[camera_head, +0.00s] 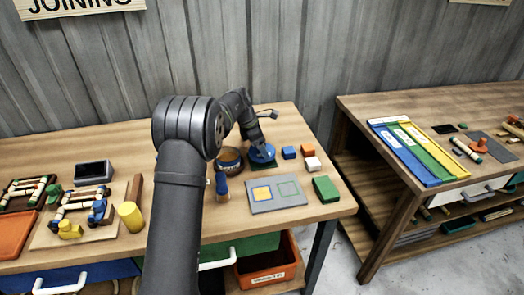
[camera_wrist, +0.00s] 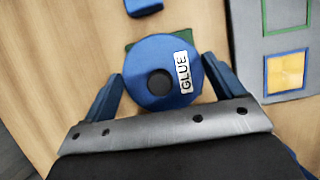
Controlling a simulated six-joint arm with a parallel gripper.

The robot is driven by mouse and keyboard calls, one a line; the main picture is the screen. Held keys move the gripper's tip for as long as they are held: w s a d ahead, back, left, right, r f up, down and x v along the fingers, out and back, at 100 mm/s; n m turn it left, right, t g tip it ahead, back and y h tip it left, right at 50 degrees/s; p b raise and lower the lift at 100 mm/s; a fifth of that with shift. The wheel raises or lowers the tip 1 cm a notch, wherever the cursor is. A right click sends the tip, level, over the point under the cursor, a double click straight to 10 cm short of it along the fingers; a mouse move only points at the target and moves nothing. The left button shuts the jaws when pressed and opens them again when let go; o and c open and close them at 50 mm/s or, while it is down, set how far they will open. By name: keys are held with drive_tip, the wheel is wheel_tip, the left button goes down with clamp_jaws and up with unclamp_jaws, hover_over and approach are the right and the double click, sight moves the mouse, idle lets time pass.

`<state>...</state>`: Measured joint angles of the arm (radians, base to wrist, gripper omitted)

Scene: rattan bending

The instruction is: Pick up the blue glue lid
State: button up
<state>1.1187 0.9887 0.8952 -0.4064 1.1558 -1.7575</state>
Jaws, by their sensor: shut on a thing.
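The blue glue lid (camera_head: 263,154) is a round blue disc on the work table. In the wrist view the lid (camera_wrist: 180,55) has a dark round hole or knob in its middle and a white "GLUE" label. My gripper (camera_wrist: 162,70) is shut on it, one blue finger on each side of its rim. In the head view my gripper (camera_head: 258,141) comes down on the lid from above. A green square (camera_head: 262,164) shows partly from under the lid. I cannot tell whether the lid touches it or is held just above.
A dark round container (camera_head: 230,159) stands close left of the lid. A grey board (camera_head: 275,203) with yellow and green squares lies in front, near a green block (camera_head: 326,189).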

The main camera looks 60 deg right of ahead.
drive_tip(key=s+a+r, duration=0.2)
drive_tip(key=s+r, duration=0.6)
drive_tip(key=s, duration=0.3)
drive_tip(key=w+a+n+t+h, duration=0.15)
drive_tip(key=w+a+n, duration=0.35)
drive_tip(key=w, duration=0.5)
drive_tip(key=w+a+n+t+y, duration=0.1)
drive_tip(key=w+a+n+t, duration=0.15)
drive_tip(key=w+n, duration=0.6)
drive_tip(key=shift+m+h, duration=0.35)
drive_tip(key=shift+m, duration=0.4)
drive_tip(key=shift+w+d+f, duration=0.1)
drive_tip(key=shift+w+f, duration=0.1)
drive_tip(key=shift+f, duration=0.65)
drive_tip(key=shift+w+d+f, duration=0.1)
drive_tip(key=shift+w+f, duration=0.05)
drive_tip(key=shift+f, duration=0.65)
drive_tip(key=shift+w+d+f, duration=0.1)
drive_tip(key=shift+w+f, duration=0.1)
drive_tip(key=shift+f, duration=0.65)
drive_tip(key=shift+f, duration=0.2)
drive_tip(key=o, duration=0.8)
drive_tip(key=shift+c, duration=0.2)
wheel_tip(320, 180, up, 7)
